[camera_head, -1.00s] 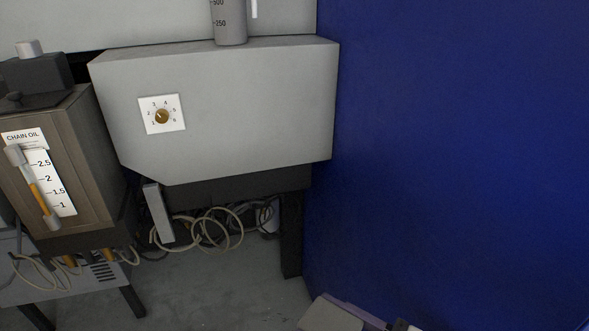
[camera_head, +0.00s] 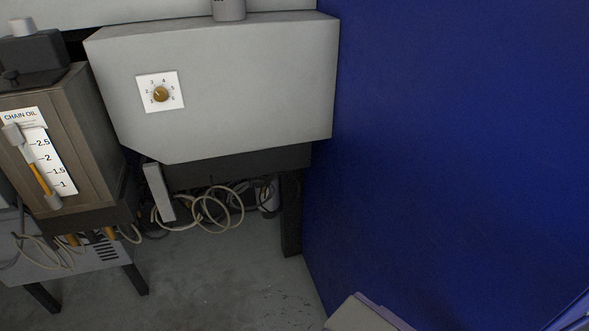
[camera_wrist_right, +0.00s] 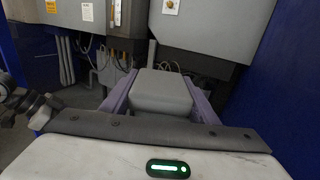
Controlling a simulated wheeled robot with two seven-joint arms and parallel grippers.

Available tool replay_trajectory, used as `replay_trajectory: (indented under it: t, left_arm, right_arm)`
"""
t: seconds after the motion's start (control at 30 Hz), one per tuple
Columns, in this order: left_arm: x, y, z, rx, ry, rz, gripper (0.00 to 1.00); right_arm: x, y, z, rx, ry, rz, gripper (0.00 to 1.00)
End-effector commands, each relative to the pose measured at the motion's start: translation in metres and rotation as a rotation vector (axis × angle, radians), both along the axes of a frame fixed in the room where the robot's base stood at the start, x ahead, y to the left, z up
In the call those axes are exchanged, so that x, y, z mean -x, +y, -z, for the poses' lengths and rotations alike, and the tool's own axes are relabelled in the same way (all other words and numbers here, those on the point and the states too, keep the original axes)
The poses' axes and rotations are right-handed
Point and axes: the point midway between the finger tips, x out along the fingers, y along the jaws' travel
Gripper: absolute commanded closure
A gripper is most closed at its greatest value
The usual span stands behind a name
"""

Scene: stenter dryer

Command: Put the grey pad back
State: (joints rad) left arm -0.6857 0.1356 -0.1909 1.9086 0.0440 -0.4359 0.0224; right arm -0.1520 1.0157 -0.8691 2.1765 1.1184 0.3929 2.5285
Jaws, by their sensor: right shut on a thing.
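The grey pad (camera_wrist_right: 162,92) is a rounded light-grey block in the right wrist view. My right gripper (camera_wrist_right: 160,77) is shut on it, with a purple finger along each side. In the head view a grey piece, apparently the pad (camera_head: 356,316), shows at the bottom edge with a purple finger edge beside it; most of it is cut off. The pad is held in the air, in front of the machine and above the floor. My left gripper is not in the head view.
A grey housing (camera_head: 225,85) with a dial (camera_head: 160,93) stands ahead. A brown chain oil tank (camera_head: 45,150) is at the left. Loose cables (camera_head: 215,208) hang under the housing. A blue wall (camera_head: 455,140) fills the right. Floor (camera_head: 220,280) is open below.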

Motion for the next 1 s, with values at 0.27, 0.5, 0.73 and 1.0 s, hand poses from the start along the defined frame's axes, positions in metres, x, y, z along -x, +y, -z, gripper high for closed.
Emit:
replay_trajectory:
  t: [0.27, 0.5, 0.73, 1.0]
  left_arm:
    - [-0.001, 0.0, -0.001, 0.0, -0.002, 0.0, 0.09]
    - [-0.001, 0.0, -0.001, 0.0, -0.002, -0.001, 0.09]
    - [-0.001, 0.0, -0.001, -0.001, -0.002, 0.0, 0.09]
    - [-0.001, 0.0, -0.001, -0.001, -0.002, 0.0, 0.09]
  right_arm:
    - [-0.011, 0.011, -0.019, -0.013, 0.006, 0.084, 0.71]
    - [-0.022, 0.016, -0.036, -0.012, 0.004, 0.152, 0.71]
    - [-0.036, 0.021, -0.058, -0.008, 0.002, 0.23, 0.71]
    - [-0.046, 0.023, -0.075, -0.003, 0.002, 0.29, 0.71]
